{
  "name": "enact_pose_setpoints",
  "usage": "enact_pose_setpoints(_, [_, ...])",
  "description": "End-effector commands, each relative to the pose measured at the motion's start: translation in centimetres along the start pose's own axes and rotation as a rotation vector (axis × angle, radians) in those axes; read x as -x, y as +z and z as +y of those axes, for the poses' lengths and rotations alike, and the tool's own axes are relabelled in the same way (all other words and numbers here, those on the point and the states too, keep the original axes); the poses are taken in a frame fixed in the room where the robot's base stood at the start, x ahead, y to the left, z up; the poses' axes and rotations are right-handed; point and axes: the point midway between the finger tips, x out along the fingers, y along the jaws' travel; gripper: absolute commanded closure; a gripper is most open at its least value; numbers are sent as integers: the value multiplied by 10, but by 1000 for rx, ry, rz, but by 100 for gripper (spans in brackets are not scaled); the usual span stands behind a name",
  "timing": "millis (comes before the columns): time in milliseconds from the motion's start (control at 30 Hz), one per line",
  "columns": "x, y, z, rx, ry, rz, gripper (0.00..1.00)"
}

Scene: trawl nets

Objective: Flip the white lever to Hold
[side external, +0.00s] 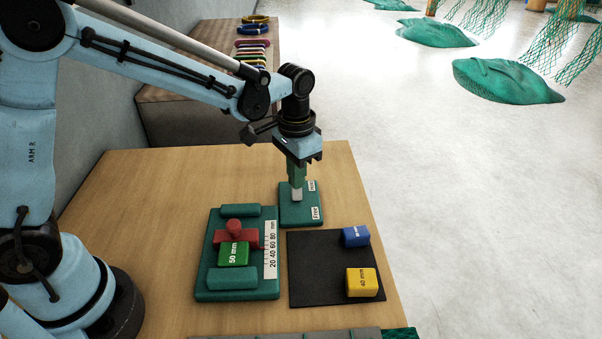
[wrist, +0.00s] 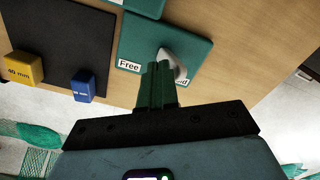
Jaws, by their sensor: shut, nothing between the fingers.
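A green lever board (side external: 289,215) lies on the table, with the label Free (side external: 316,213) at its near right and a second label (side external: 311,186), small in this view, farther back. The white lever (side external: 297,194) stands on the board just under my gripper (side external: 297,184). In the wrist view, the white lever (wrist: 176,64) shows beside my shut green fingers (wrist: 158,68) and overlaps the label ending in "ld" (wrist: 183,82). The Free label (wrist: 130,66) is clear to the left. My fingers are empty. They hide part of the lever, so I cannot tell its lean or whether they touch it.
A green gauge tray (side external: 214,285) with a red piece (side external: 235,234) and green 50 mm block (side external: 233,255) is left of the board. A black mat (side external: 312,284) holds a yellow 40 mm block (side external: 361,282) and blue block (side external: 356,236). The table's left part is bare.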

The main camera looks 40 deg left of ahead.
Motion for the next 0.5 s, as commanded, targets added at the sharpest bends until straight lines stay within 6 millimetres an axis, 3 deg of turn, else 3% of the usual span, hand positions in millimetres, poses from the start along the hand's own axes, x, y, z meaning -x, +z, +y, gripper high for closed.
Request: enact_pose_setpoints(500, [38,4,8,-5,5,-4,100])
